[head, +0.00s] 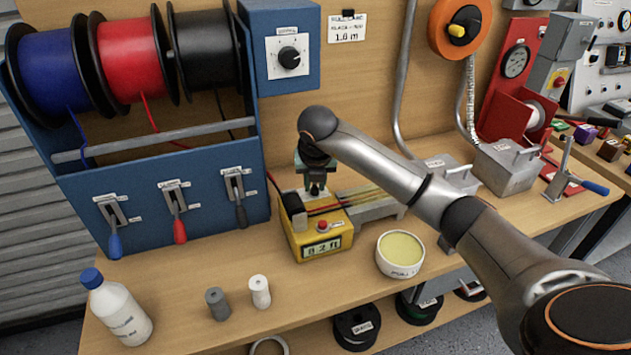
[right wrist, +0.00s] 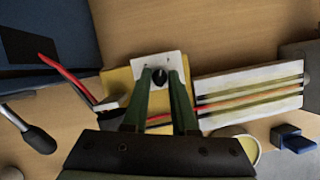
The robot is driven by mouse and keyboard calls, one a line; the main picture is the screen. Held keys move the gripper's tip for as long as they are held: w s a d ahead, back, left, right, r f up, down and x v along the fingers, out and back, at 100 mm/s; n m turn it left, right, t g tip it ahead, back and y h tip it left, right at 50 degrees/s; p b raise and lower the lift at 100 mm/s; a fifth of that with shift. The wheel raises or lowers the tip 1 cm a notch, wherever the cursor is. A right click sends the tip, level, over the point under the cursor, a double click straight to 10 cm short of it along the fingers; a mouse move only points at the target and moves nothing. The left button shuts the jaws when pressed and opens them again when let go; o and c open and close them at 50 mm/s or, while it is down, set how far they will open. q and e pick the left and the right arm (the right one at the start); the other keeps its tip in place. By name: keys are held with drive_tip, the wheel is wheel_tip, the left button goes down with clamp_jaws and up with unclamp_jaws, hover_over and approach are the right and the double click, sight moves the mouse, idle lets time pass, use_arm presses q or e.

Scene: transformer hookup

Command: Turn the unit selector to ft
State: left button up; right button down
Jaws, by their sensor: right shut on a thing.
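The yellow measuring unit (head: 318,248) stands on the bench at the end of a grey guide rail. Its front display (head: 321,248) shows a reading ending in "ft"; the digits are hard to read. In the right wrist view, the unit selector, a black knob (right wrist: 159,76), sits on a white plate (right wrist: 172,62) on the unit. My right gripper (head: 316,188) points down over the unit, shut on the knob, with one finger on each side. The gripper hides the knob in the head view. My left gripper is not in view.
A blue rack of wire spools with levers (head: 170,200) stands at left, beside a blue box with a dial (head: 290,57). A round yellow-filled tub (head: 400,254), two small cylinders (head: 260,291) and a bottle (head: 116,308) are near the front. Metal boxes (head: 505,165) stand at right.

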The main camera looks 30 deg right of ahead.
drive_tip(key=m+g+h, duration=0.1)
drive_tip(key=m, duration=0.3)
drive_tip(key=shift+w+a+r+m, duration=0.1)
drive_tip(key=shift+m, duration=0.2)
drive_tip(key=shift+h, duration=0.3)
drive_tip(key=c, duration=0.7)
unclamp_jaws()
drive_tip(key=v, duration=0.7)
wheel_tip(320, 180, up, 4)
drive_tip(key=p, duration=0.1)
hover_over(309, 203)
drive_tip(key=s+a, duration=0.1)
drive_tip(key=shift+s+a+r, duration=0.2)
drive_tip(key=shift+a+r, duration=0.15)
drive_tip(key=shift+r, duration=0.2)
